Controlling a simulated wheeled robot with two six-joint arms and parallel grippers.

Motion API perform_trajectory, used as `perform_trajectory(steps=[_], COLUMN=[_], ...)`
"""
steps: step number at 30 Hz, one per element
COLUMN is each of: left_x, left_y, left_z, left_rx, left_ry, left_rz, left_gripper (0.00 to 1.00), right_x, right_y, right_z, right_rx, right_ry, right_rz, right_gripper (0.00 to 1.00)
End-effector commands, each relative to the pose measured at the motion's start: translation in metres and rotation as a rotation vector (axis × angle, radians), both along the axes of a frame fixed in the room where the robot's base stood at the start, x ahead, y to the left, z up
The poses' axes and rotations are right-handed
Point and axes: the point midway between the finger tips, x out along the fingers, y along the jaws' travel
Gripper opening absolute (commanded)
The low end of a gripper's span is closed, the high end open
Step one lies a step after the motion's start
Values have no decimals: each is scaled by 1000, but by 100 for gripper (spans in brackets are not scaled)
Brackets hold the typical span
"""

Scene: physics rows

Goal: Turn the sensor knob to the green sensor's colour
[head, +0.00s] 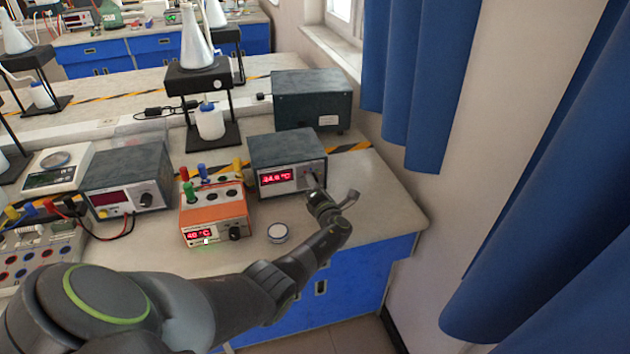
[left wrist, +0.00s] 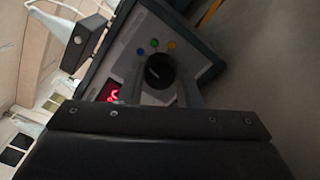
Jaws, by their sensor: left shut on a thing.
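The grey meter box (head: 290,150) with a red lit display stands near the bench's right end. Its sensor knob (left wrist: 160,70) is black and round; blue (left wrist: 140,52), green (left wrist: 155,43) and yellow-orange (left wrist: 171,44) dots lie along one side of it in the left wrist view. I cannot tell surely which dot the knob points to. My left gripper (head: 314,184) is at the box's front, shut on the knob, and covers most of it in the head view. A green plug (head: 189,191) stands on the orange box. My right gripper is not in view.
The orange box (head: 215,212), with blue and yellow plugs, stands left of the meter box. A small round white-rimmed dish (head: 277,232) lies in front. Another dark box (head: 127,178) and a scale (head: 55,168) are farther left. Blue curtains (head: 425,80) hang at right.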

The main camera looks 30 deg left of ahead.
Motion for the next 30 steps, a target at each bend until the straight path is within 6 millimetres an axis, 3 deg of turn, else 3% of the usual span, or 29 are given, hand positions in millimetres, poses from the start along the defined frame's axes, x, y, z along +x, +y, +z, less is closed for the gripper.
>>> perform_trajectory(steps=[15,30], left_x=[0,0], left_y=[-1,-1], left_z=[-1,-2], left_rx=[252,322], left_ry=[300,381], left_rz=[-1,-1], left_gripper=[8,8], right_x=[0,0], right_y=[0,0], right_z=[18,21], right_rx=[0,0], right_ry=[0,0], right_rz=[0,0], right_gripper=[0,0])
